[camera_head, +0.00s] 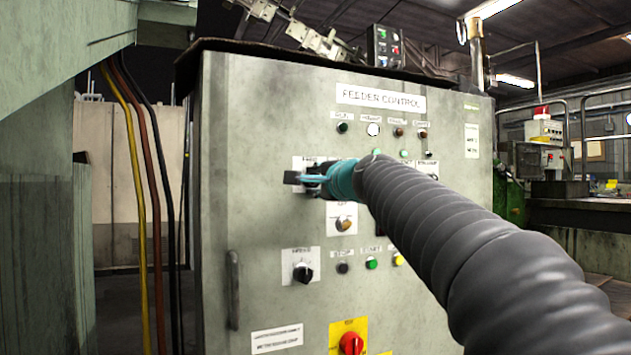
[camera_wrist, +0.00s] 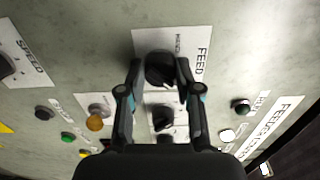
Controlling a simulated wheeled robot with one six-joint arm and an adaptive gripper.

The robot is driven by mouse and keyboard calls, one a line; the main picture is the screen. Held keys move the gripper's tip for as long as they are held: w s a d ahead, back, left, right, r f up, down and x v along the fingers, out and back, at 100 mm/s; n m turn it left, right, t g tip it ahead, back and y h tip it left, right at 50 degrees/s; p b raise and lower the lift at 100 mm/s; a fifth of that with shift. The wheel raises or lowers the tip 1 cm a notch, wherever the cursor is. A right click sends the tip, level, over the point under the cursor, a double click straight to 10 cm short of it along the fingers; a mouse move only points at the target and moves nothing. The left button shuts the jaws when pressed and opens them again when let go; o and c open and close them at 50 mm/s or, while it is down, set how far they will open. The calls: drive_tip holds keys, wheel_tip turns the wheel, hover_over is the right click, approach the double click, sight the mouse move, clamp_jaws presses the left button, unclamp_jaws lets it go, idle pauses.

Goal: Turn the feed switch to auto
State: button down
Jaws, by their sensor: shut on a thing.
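The feed switch (camera_wrist: 160,66) is a black knob on a white plate (camera_wrist: 205,45) marked FEED, on the grey feeder control cabinet. In the wrist view my gripper (camera_wrist: 160,70) has one finger on each side of the knob and is shut on it. Which position the knob points to cannot be made out. In the head view my gripper (camera_head: 314,180) is at the panel, left of its middle. There it hides the knob and most of the FEED plate (camera_head: 300,162).
Indicator lamps (camera_head: 373,130) line the top under the FEEDER CONTROL sign (camera_head: 380,98). A handle (camera_head: 233,290) stands at the cabinet's left edge.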

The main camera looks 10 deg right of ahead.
drive_tip(key=c, duration=0.8)
unclamp_jaws()
drive_tip(key=v, duration=1.2)
